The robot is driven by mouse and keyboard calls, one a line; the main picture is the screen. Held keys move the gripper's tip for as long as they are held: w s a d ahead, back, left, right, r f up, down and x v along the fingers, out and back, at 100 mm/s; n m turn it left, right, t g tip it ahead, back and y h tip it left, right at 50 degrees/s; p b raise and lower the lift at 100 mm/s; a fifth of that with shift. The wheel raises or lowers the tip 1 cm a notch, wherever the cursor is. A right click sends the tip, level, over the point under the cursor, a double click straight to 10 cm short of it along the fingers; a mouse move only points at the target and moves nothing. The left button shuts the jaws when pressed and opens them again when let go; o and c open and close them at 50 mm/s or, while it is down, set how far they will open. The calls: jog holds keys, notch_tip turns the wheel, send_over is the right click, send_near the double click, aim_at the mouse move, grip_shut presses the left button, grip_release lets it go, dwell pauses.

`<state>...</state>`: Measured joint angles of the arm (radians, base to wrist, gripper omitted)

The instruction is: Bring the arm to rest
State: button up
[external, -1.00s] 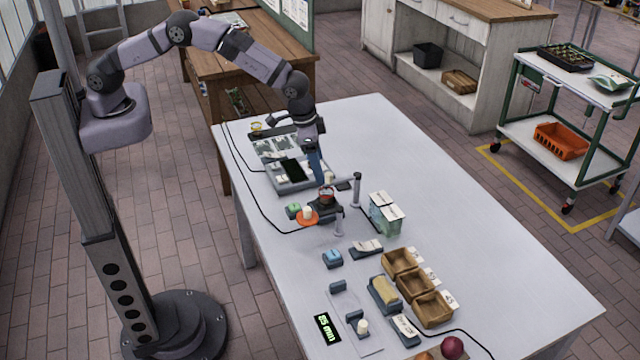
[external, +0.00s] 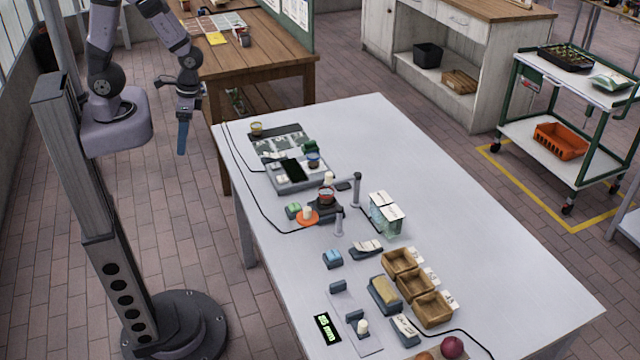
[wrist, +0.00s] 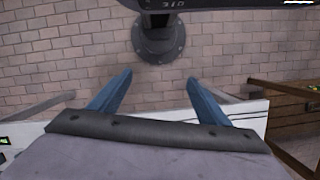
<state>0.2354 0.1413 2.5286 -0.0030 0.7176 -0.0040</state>
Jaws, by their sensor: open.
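My gripper (external: 182,138) hangs in the air to the left of the white table, pointing down, beside my own column. It is over the brick floor, clear of the table's edge. In the wrist view my gripper (wrist: 160,90) shows two blue fingers set wide apart with nothing between them. The floor (wrist: 75,45) and my round base lie below and beyond the fingers.
A wooden bench (external: 270,60) stands behind my gripper. The floor between column and table is open.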

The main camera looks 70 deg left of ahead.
jog(key=w+a+r+n+t, duration=0.2)
jog(key=w+a+r, duration=0.2)
jog(key=shift+a+n+t+h+b, duration=0.15)
jog(key=shift+n+t+h+b, duration=0.15)
jog(key=shift+t+b, duration=0.1)
notch_tip(320, 180, down, 27)
jog(key=b, duration=2.7)
jog(key=shift+f, duration=0.15)
